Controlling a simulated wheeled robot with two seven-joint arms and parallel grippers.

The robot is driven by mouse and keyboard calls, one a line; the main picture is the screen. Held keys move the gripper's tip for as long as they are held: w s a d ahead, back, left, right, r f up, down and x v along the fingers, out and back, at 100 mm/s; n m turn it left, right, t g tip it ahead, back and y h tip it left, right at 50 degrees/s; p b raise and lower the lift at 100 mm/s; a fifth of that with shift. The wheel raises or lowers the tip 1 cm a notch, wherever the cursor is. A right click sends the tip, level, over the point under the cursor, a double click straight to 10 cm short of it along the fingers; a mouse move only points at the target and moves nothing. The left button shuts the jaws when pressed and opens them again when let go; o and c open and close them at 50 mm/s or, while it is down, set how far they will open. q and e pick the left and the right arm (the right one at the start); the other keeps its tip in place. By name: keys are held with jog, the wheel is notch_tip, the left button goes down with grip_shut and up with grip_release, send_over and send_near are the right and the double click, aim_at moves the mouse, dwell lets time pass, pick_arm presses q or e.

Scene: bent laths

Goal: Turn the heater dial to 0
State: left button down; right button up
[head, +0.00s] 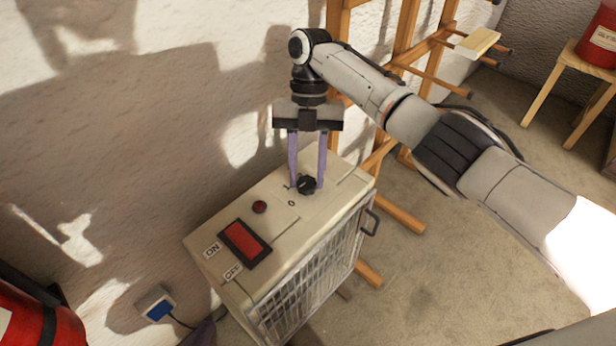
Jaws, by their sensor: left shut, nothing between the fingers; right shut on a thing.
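The heater (225,262) is a cream box with a wire grille front, standing by the wall. Its black dial (307,187) sits near the far end of the top. A printed 0 (291,204) lies just left of and below the dial, with another small mark beside it. My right gripper (307,180) points straight down from above, its purple fingers shut on the dial. The dial's pointer is too small to read.
The heater top also has a red switch (244,243), a small red lamp (259,207) and labels. A wooden rack (400,60) stands behind it, and a stool (566,85) with a red can (600,40) at right. A blue-faced box (156,303) with a cable is at left.

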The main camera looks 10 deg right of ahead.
jog(key=shift+a+f+n, duration=0.1)
jog(key=shift+n, duration=0.3)
jog(key=shift+n+h+b, duration=0.3)
jog(key=o, duration=1)
jog(key=shift+o, duration=0.2)
